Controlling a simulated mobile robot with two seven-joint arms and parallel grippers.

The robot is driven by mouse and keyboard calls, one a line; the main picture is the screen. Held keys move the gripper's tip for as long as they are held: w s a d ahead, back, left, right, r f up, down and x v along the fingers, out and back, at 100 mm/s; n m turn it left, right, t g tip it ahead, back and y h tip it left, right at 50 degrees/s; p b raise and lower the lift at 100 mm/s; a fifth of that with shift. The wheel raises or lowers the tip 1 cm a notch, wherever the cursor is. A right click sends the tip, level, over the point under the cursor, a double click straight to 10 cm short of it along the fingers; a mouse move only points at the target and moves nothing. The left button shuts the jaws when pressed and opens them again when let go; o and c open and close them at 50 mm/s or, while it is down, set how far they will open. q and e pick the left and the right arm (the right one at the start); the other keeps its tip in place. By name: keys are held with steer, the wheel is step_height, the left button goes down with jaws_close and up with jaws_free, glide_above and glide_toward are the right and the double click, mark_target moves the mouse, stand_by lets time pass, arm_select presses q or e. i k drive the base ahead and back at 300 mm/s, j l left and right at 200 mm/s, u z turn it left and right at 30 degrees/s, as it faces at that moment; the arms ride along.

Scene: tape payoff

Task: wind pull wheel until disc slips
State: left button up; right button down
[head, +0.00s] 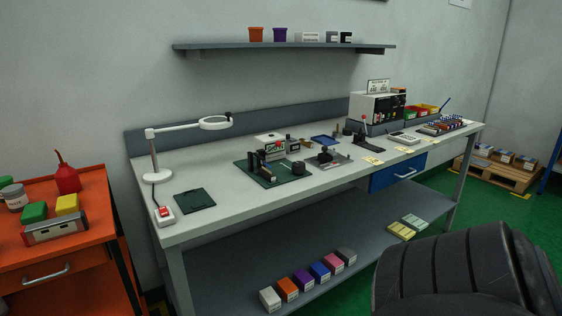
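A dark green mat (240,172) lies on the grey workbench left of its middle. A small black fixture (254,163) with upright plates stands on it, with a dark round part (298,167) at its right. Another small dark device (327,156) on a base stands just right of the mat. Which part is the pull wheel and which is the disc is too small to tell. Neither of my grippers is in view.
A magnifier lamp (215,123) and red switch box (164,214) stand at the bench's left end. A white-and-black instrument (377,107) stands at the back right. An orange cabinet (62,255) is at left. A large black ribbed shape (450,270) fills the lower right.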

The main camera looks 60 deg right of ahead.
mark_target(297, 167)
steer(key=z, duration=1.8)
